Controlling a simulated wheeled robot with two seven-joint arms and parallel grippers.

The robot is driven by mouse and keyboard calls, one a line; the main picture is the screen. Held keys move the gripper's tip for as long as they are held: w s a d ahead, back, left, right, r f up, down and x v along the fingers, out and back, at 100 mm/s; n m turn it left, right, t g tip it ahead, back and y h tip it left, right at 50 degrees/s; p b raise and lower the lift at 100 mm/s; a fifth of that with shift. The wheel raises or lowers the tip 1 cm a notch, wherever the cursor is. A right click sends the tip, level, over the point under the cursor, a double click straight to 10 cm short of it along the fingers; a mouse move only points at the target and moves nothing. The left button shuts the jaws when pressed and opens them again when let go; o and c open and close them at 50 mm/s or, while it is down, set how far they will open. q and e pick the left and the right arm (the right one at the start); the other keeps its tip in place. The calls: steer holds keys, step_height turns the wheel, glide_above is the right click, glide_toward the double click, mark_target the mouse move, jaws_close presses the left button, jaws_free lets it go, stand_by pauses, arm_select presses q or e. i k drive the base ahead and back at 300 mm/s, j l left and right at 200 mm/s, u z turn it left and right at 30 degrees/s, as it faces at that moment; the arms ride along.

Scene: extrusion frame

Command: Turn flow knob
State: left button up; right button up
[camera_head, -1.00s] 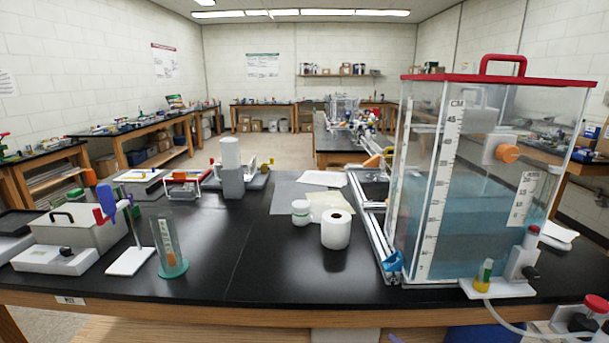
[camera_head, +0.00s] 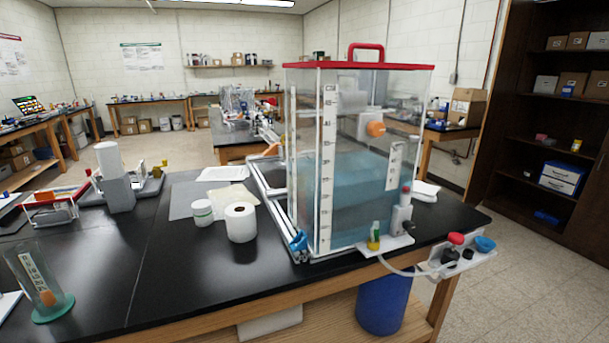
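A clear water tank (camera_head: 300,130) with a red lid and handle stands on the black bench, part filled with blue water. Several knob-like parts show around it, and I cannot tell which is the flow knob. An orange knob on a white block (camera_head: 376,129) is at the tank's upper right. A small fitting with a red top (camera_head: 405,199) and a yellow-green one (camera_head: 374,236) are at its lower right. A white plate at the bench corner carries a red knob (camera_head: 455,239), black knobs (camera_head: 449,256) and a blue cup-like part (camera_head: 485,244). Neither gripper is in view.
A pale hose (camera_head: 400,272) joins the tank side to the corner plate. A paper roll (camera_head: 240,222) and white jar (camera_head: 202,213) stand left of the tank. A blue drum (camera_head: 384,302) is under the bench. Open floor (camera_head: 530,270) lies to the right.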

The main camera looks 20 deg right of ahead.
mark_target(409, 226)
steer(key=z, duration=1.5)
